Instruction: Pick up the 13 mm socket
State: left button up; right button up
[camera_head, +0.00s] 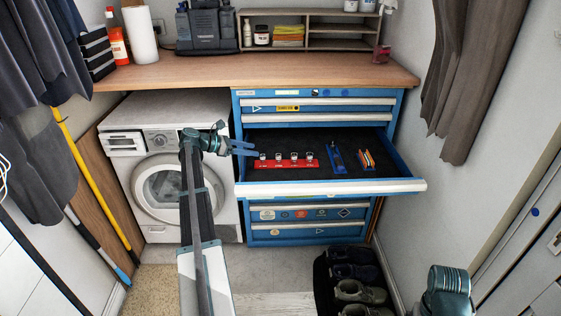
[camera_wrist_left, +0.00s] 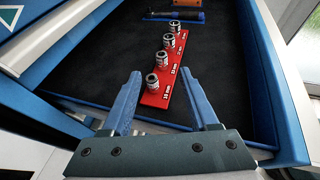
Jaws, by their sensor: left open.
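A red rail (camera_head: 287,164) with several upright silver sockets lies in the open blue drawer. The rail also shows in the wrist view (camera_wrist_left: 153,99). The sockets have size labels beside them, too small to read surely, so I cannot tell which is the 13 mm socket. The nearest socket (camera_wrist_left: 152,83) shows between my fingertips in the wrist view; another (camera_wrist_left: 163,59) stands just behind it. My left gripper (camera_head: 254,149) is open and empty, over the drawer's left part, near the rail's left end. My right gripper is out of view.
The drawer's front edge (camera_head: 330,188) and side walls border the dark liner. Blue-handled and orange tools (camera_head: 367,159) lie right of the rail. The wooden worktop (camera_head: 200,73) is above, a washing machine (camera_head: 168,190) at left, shoes (camera_head: 355,285) on the floor.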

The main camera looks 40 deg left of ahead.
aim_at(278, 159)
pick_arm(q)
jog(key=b+x, duration=0.2)
jog(key=x, duration=0.4)
jog(key=shift+w+f, duration=0.1)
jog(key=shift+f, duration=0.2)
jog(key=shift+w+d+f, duration=0.1)
jog(key=shift+w+d, duration=0.25)
jog(key=shift+w, duration=0.1)
jog(key=shift+w+d+f+b, duration=0.3)
jog(key=shift+w+f+b, duration=0.1)
jog(key=shift+b, duration=0.2)
jog(key=b+x, duration=0.1)
jog(key=x, duration=0.3)
jog(key=shift+s+f+b, duration=0.1)
jog(key=shift+f+b, duration=0.05)
jog(key=shift+b, duration=0.25)
grip_shut()
